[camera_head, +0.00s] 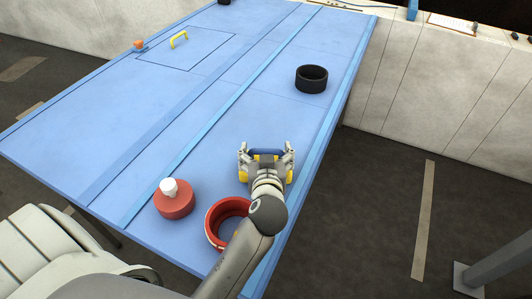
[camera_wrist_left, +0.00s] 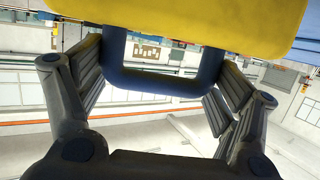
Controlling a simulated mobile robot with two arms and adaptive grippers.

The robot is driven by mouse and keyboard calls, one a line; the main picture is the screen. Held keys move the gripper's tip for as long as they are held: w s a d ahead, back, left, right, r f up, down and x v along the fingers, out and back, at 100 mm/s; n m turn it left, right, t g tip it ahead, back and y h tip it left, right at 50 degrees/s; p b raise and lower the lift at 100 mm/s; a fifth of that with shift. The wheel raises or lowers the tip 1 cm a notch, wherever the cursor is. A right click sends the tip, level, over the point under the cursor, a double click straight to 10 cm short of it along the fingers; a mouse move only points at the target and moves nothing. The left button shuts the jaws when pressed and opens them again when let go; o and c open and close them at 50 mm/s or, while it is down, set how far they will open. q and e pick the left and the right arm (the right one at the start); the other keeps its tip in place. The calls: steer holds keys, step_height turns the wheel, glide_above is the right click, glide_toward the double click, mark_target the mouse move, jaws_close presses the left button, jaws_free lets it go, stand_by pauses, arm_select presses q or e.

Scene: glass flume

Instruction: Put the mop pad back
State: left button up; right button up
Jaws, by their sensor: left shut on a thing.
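My left gripper (camera_head: 266,160) is over the near right part of the blue tabletop. It is shut on a yellow pad with a dark blue handle, which seems to be the mop pad (camera_head: 262,178). In the left wrist view the pad's yellow body (camera_wrist_left: 180,25) fills the top, and its blue handle (camera_wrist_left: 160,84) lies between the two fingers. My gripper hides part of the pad in the head view. I cannot tell whether the pad touches the tabletop. My right gripper is not in view.
A red ring (camera_head: 212,218) and a red disc with a white knob (camera_head: 174,203) are at the table's near end. A black ring (camera_head: 311,80) stands farther back. An outlined panel with a yellow handle (camera_head: 179,39) and a small orange object (camera_head: 139,45) are far left. The middle (camera_head: 195,115) is clear.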

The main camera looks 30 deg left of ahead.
arm_select(q)
steer(key=shift+w+a+f, duration=0.2)
steer(key=shift+a+f, duration=0.05)
steer(key=shift+f, duration=0.1)
steer(key=shift+s+d+r, duration=0.15)
steer(key=shift+s+d, duration=0.1)
steer(key=shift+s, duration=0.05)
steer(key=shift+d, duration=0.1)
steer(key=o, duration=0.9)
steer(key=shift+o, duration=1)
steer(key=shift+w+f, duration=0.1)
steer(key=shift+f, duration=0.15)
steer(key=shift+r, duration=0.1)
